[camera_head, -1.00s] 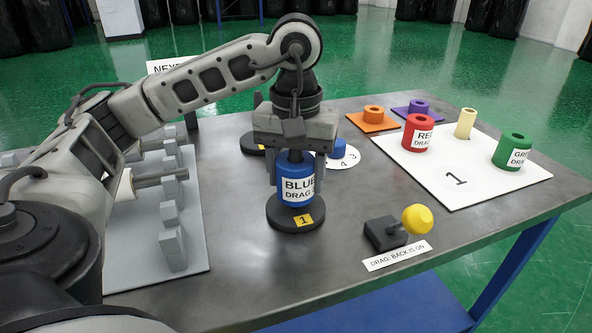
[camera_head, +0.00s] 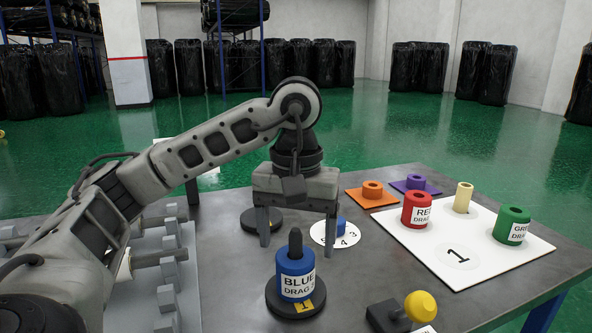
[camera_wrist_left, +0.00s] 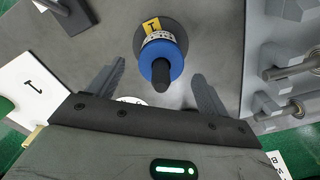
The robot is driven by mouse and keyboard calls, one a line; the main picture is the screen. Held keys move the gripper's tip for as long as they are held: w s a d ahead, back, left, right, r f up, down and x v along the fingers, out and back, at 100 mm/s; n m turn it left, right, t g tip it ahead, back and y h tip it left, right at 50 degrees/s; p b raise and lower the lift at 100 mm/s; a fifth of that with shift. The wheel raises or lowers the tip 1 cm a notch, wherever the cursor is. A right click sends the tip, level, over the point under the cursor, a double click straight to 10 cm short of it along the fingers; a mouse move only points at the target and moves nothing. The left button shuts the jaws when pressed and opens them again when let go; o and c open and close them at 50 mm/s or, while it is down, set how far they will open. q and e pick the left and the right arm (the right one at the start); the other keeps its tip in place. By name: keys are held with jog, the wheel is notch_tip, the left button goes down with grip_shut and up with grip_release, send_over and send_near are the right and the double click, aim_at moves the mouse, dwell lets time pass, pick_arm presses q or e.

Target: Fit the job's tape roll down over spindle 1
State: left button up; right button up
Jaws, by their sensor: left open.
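The blue tape roll (camera_head: 297,277), labelled "BLUE DRAG", sits around the dark post of spindle 1 (camera_head: 295,243), whose tip sticks out above the roll. The round black base with a yellow "1" tag (camera_head: 296,306) is under it. The roll stands upright and low on the base. My left gripper (camera_head: 296,232) is open and empty, above and apart from the roll. In the left wrist view the blue roll (camera_wrist_left: 157,62) and dark post show ahead, between the spread fingers (camera_wrist_left: 162,85). My right gripper is not in view.
A white board (camera_head: 480,262) marked "1" holds a red roll (camera_head: 415,211), a green roll (camera_head: 511,226) and a cream one (camera_head: 463,198). Orange (camera_head: 372,192) and purple (camera_head: 415,183) pieces lie behind. A yellow-knobbed lever (camera_head: 420,306) stands front right. A grey rack (camera_head: 168,262) stands left.

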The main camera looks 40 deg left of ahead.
pick_arm(q)
notch_tip(320, 180, up, 10)
jog(key=p, duration=0.5)
jog(key=shift+r, duration=0.1)
jog(key=shift+r+p, duration=0.5)
jog(key=shift+r, duration=0.1)
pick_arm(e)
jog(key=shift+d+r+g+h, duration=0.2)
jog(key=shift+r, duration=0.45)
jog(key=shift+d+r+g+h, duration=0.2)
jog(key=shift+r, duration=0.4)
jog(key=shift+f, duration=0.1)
